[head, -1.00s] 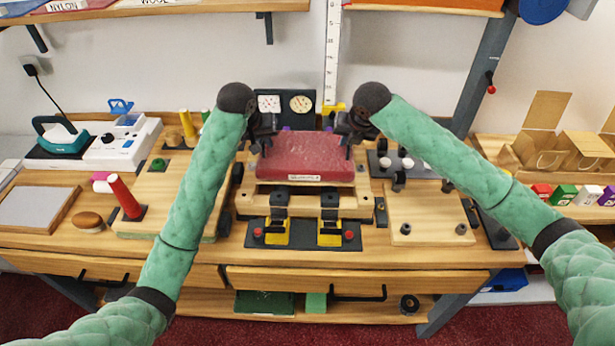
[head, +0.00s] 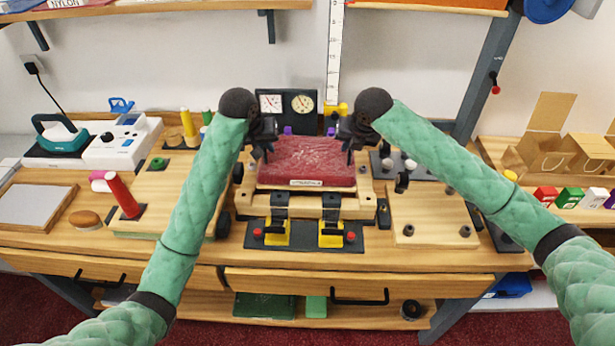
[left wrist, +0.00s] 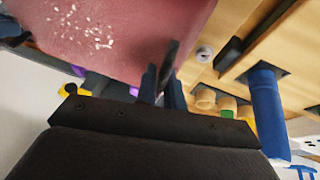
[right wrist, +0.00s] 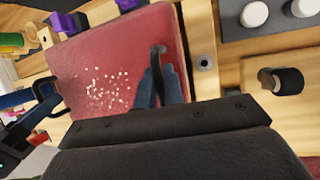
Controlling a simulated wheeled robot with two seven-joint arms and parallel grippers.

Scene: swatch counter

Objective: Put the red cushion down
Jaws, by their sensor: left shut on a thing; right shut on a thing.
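The red cushion (head: 306,162) is a flat, dark red slab with a white label on its front edge. It lies level at the wooden fixture (head: 300,203) in the middle of the counter. My left gripper (head: 262,150) is shut on a dark handle at the cushion's left side, and my right gripper (head: 352,150) is shut on one at its right side. The cushion's top, with pale specks, also shows in the left wrist view (left wrist: 120,35) and the right wrist view (right wrist: 110,75). Whether its underside fully touches the fixture is hidden.
Two black-and-yellow clamps (head: 277,230) stand in front of the fixture. Two gauges (head: 287,103) stand behind it. A red thread cone (head: 124,196) is to the left, and a wooden board with black knobs (head: 432,222) is to the right.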

